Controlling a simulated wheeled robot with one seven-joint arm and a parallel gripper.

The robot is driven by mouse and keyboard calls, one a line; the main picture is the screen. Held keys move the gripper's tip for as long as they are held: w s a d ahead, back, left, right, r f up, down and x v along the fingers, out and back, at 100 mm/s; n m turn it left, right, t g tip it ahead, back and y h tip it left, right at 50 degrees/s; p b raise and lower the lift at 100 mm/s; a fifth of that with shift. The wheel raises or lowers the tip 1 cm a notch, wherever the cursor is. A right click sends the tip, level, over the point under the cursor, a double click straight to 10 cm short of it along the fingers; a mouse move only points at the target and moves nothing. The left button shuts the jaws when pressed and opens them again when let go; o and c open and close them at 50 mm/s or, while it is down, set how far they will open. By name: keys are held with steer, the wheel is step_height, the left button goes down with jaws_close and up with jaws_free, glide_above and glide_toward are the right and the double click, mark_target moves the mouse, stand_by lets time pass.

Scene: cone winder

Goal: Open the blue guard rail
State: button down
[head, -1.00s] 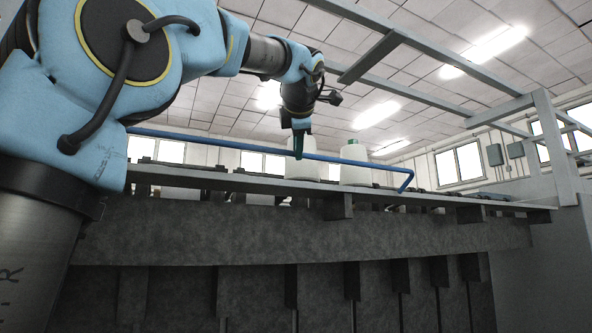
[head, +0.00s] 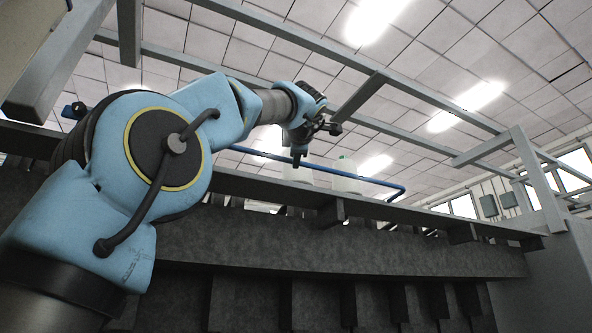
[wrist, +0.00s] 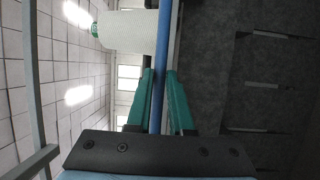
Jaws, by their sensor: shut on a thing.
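The blue guard rail (head: 352,176) is a thin bar along the front of the machine ledge, with a bent end at its right. My gripper (head: 298,158) is at the rail, with the arm reaching in from the left. In the wrist view, the rail (wrist: 162,45) runs straight between the two green fingers (wrist: 160,85), and the gripper is shut on it. Part of the rail is hidden behind my gripper and arm in the head view.
White cones with green tops stand behind the rail; one (head: 345,175) shows right of my gripper, another (wrist: 130,32) in the wrist view. The grey ledge (head: 270,190) runs below the rail. Grey overhead beams (head: 430,97) cross above, and a post (head: 540,180) stands at right.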

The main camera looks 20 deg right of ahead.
steer(key=shift+f+b, duration=0.2)
steer(key=shift+b, duration=0.4)
steer(key=c, duration=0.8)
jaws_free()
steer(key=b+v, duration=0.3)
steer(key=v, duration=0.7)
steer(key=shift+s+f, duration=0.3)
steer(key=shift+s, duration=0.1)
